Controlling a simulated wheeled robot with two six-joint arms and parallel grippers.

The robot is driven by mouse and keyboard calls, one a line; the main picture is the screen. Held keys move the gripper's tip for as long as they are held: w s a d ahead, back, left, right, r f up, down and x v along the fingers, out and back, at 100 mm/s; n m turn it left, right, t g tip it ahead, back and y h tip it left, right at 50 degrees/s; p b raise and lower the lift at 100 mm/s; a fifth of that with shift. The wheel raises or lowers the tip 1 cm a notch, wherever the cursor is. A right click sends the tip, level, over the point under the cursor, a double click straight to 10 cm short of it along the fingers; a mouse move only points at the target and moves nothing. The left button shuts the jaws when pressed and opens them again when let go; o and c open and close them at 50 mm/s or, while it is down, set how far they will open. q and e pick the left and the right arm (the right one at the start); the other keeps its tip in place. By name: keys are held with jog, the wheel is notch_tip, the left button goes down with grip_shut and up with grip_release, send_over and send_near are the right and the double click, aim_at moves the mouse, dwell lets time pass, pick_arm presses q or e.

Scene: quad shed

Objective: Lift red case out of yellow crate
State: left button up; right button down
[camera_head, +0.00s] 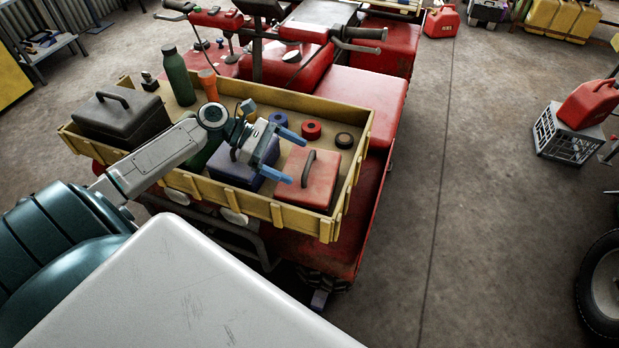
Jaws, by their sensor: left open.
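The red case (319,186) sits at the near right end of the yellow crate (262,207). Its dark handle (308,168) stands up from the lid. My left gripper (290,157) is open, with blue-tipped fingers just left of the case. One fingertip appears close to the handle in the picture; I cannot tell whether they touch. A dark blue case (232,171) lies left of the red case, partly hidden by my left gripper. My right gripper is not in view.
The crate also holds a dark grey case (121,114), a green bottle (178,77), and blue, red (311,130) and black (344,141) tape rolls. It rests on a red quad (355,95). Open floor (480,200) lies to the right, with a red can (588,104) on a grey crate (566,138).

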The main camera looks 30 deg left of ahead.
aim_at(307, 164)
pick_arm(q)
jog(key=shift+w+d, duration=0.1)
jog(key=shift+d, duration=0.15)
jog(key=shift+w+d+p, duration=0.1)
jog(key=shift+d+p, duration=0.25)
jog(key=shift+p, duration=0.1)
jog(key=p+x, duration=0.1)
jog(key=x, duration=0.2)
jog(key=shift+w+d+f+p, duration=0.2)
jog(key=shift+d+f+p, duration=0.2)
jog(key=shift+d, duration=0.1)
jog(key=c, duration=1.3)
jog(key=shift+r, duration=0.1)
jog(key=shift+c, duration=1.3)
